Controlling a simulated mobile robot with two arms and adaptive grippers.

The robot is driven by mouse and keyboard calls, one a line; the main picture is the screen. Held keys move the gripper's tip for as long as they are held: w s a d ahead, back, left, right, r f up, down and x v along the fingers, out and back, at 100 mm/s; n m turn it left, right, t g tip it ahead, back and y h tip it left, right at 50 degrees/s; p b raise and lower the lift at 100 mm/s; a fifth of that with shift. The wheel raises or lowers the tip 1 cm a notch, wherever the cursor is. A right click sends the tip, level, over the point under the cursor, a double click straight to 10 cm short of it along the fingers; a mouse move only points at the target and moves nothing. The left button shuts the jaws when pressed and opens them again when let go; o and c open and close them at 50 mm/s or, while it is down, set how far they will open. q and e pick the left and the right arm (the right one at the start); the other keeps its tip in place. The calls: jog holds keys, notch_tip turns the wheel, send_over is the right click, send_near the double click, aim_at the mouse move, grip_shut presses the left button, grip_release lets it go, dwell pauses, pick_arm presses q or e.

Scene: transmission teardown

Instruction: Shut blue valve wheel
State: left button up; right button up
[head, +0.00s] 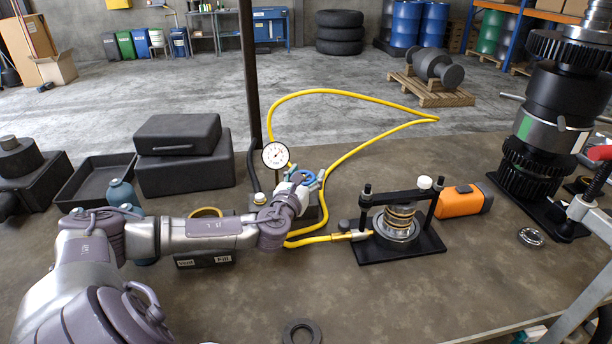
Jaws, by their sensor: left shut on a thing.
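The blue valve wheel (308,175) is just right of the pressure gauge (276,155), partly hidden by my left gripper. My left gripper (300,184) reaches in from the left and is shut on the wheel. The gauge has a white round dial and stands on a dark block. How far the wheel is turned cannot be told. My right gripper does not show.
A yellow hose (345,160) loops behind the wheel and runs to a black press fixture (400,245). A label block reading Vent and Fill (204,260) sits below my left arm. An orange device (464,201) lies right. The front middle table is mostly clear.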

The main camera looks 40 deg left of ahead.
pick_arm(q)
jog(key=shift+f, duration=0.1)
jog(key=o, duration=1)
jog(key=shift+o, duration=0.2)
jog(key=v, duration=1.2)
